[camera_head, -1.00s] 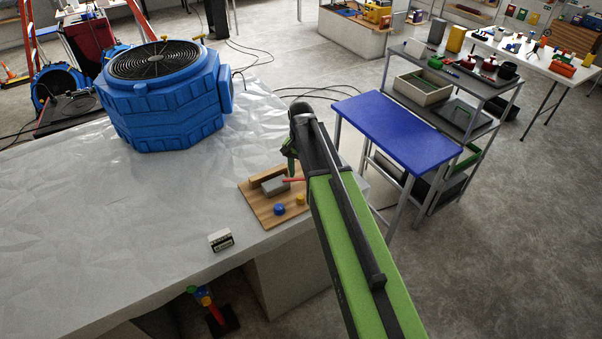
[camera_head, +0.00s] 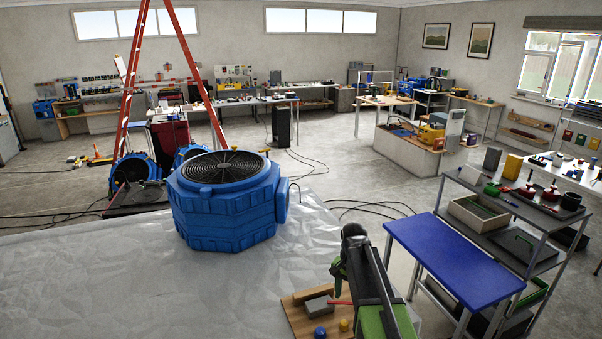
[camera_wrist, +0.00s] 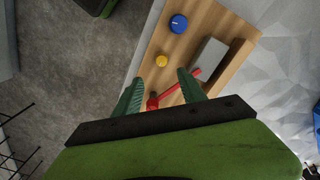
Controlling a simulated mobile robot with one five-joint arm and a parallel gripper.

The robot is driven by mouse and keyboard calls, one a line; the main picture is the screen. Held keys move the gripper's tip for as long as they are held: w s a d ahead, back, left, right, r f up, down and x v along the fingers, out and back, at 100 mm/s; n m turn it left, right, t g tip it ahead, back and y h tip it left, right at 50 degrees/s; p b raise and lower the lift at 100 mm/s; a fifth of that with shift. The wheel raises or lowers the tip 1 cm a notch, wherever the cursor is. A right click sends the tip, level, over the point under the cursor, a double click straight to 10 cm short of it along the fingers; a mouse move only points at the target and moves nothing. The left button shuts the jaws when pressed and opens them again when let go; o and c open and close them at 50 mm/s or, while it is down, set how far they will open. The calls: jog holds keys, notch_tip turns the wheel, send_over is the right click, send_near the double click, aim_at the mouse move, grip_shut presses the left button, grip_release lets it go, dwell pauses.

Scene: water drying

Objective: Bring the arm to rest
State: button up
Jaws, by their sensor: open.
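My gripper (camera_head: 340,270) is at the end of my green and black arm, low right of centre in the head view, pointing down at the board's right side. In the wrist view its two green fingers (camera_wrist: 160,84) are spread apart with nothing gripped. Below them is a wooden board (camera_wrist: 206,20) with a blue knob (camera_wrist: 178,23), a yellow knob (camera_wrist: 162,61), a grey block (camera_wrist: 208,58) and a red rod (camera_wrist: 178,90). The rod shows between and below the fingertips. In the head view the board (camera_head: 297,318) is partly hidden by my arm.
A large blue fan unit (camera_head: 228,218) stands on the sheet-covered table (camera_head: 120,285). A blue-topped table (camera_head: 450,258) and a metal shelf rack (camera_head: 520,215) stand close on the right. Black cables (camera_head: 375,205) lie on the floor behind.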

jog(key=s+a+f+n+b, duration=0.1)
jog(key=s+f+n+b, duration=0.5)
jog(key=s+f+b, duration=0.3)
jog(key=s+f, duration=0.3)
jog(key=s, duration=0.2)
jog(key=shift+s+f+n, duration=0.25)
jog(key=shift+n, duration=0.15)
